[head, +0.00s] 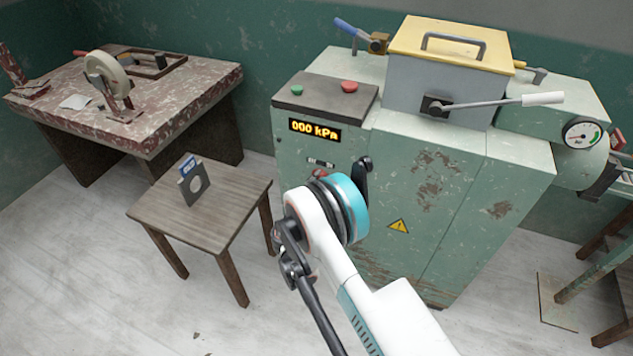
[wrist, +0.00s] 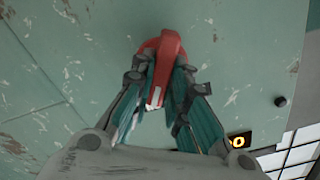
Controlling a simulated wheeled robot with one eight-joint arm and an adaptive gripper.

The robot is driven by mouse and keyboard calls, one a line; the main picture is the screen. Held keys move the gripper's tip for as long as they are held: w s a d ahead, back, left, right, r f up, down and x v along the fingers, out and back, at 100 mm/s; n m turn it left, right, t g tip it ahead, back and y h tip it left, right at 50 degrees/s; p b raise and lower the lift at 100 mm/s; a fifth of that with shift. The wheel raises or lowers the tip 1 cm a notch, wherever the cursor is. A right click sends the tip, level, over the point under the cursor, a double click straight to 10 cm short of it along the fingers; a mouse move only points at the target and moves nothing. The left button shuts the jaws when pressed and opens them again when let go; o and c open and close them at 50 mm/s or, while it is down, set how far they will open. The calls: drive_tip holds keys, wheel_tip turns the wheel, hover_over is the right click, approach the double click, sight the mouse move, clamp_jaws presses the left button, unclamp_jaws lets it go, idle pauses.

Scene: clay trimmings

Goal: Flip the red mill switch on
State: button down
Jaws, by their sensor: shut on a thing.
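The red mill switch (wrist: 163,48) is on the green front panel of the machine. In the wrist view my gripper (wrist: 160,70) is shut on it, with one finger on each side of the red handle. A white mark shows on the lower end of the handle. In the head view a small bit of the red switch (head: 320,174) shows under a label, beside my arm. Most of the switch and the fingertips are hidden there by my wrist.
The machine (head: 470,190) has a display (head: 315,131) reading 000 kPa, a green button (head: 297,90) and a red button (head: 349,86) on top, and a white-handled lever (head: 510,103). A small wooden table (head: 225,215) with a grey bracket (head: 193,185) stands close on the left.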

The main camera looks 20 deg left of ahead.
sight(322, 152)
drive_tip(key=shift+f+m, duration=0.1)
drive_tip(key=shift+m, duration=1.1)
drive_tip(key=c, duration=1.6)
unclamp_jaws()
drive_tip(key=shift+o, duration=0.2)
wheel_tip(322, 152, up, 10)
